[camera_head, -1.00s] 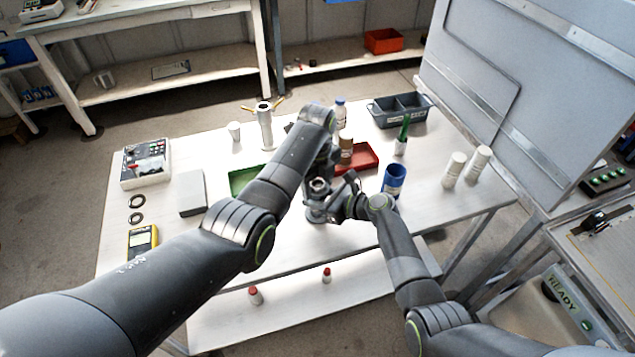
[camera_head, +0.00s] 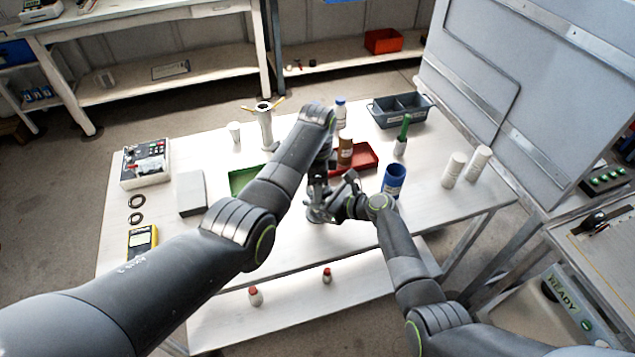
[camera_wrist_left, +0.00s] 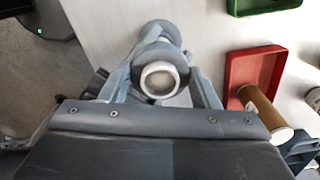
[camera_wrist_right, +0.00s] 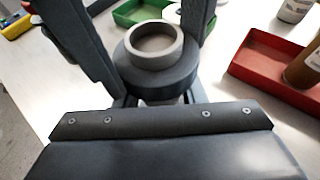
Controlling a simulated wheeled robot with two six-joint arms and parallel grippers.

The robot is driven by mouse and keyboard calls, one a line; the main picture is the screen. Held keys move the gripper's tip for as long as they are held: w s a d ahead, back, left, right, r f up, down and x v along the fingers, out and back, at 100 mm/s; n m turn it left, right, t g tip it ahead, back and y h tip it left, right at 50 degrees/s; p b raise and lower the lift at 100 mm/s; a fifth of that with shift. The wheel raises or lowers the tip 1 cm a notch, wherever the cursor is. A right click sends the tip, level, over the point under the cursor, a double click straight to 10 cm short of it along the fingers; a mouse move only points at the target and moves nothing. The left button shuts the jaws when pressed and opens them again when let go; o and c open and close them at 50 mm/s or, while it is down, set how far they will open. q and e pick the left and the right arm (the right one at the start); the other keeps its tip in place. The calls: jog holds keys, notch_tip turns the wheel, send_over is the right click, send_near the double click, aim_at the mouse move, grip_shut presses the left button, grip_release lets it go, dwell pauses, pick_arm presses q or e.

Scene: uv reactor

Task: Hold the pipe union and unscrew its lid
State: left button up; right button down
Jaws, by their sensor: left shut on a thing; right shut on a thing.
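The grey pipe union (camera_head: 316,214) stands upright near the table's front edge, mostly hidden by my grippers in the head view. Its round light-rimmed top opening shows in the left wrist view (camera_wrist_left: 160,80) and the right wrist view (camera_wrist_right: 155,44), with a wider dark collar below. My right gripper (camera_head: 328,208) comes in from the right and is shut on the union's body. My left gripper (camera_head: 318,186) reaches down from above and is shut on the union's upper part, the lid, its fingers on either side of the opening. The exact finger contacts are partly hidden.
A green tray (camera_head: 243,181), a red tray (camera_head: 366,158) with a brown bottle (camera_head: 345,152), and a blue cup (camera_head: 394,179) stand close around. A grey box (camera_head: 191,193) lies left. Two red-capped bottles stand on the lower shelf (camera_head: 290,310).

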pick_arm(q)
jog(key=o, duration=1.1)
notch_tip(320, 180, up, 4)
jog(key=shift+r, duration=0.3)
jog(key=c, duration=0.3)
jog(key=m, duration=0.2)
jog(key=r+m, duration=0.1)
jog(key=m, duration=0.3)
jog(key=shift+w+r+m, duration=0.1)
jog(key=shift+r+m, duration=0.2)
jog(key=shift+r, duration=0.05)
jog(key=m, duration=0.2)
jog(key=r+m, duration=0.1)
jog(key=m, duration=0.4)
jog(key=shift+r+m, duration=0.4)
jog(key=shift+f, duration=3.95)
